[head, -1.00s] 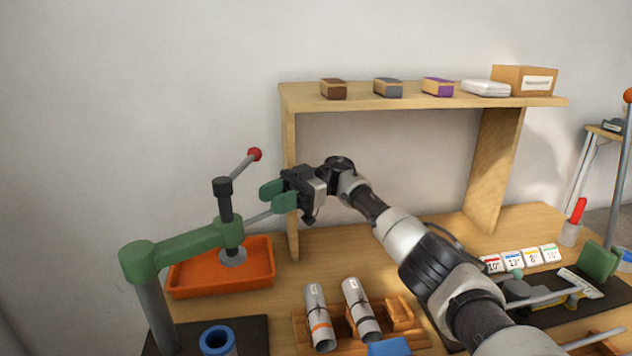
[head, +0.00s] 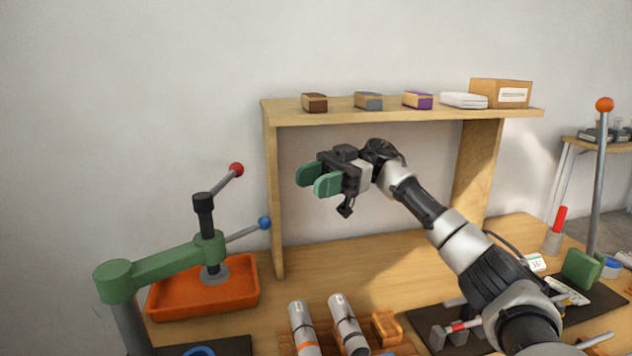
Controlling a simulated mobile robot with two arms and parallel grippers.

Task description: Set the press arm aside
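The press arm (head: 165,262) is a green bar on a grey post at the left. Its outer end carries a black-topped spindle with a grey foot, a red-knobbed lever (head: 236,169) and a blue-knobbed handle (head: 264,223). The spindle stands over the orange tray (head: 205,304). My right gripper (head: 319,180), with green fingertips, is in the air in front of the shelf opening, up and right of the blue knob and apart from it. Its fingers look parted with nothing between them. My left gripper is out of view.
A wooden shelf (head: 400,116) with small boxes stands behind my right gripper; its left upright (head: 273,200) is near the blue knob. Silver cylinders (head: 346,322) lie in a wooden rack in front. An orange-knobbed lever (head: 604,105) rises at the right. The table behind the rack is clear.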

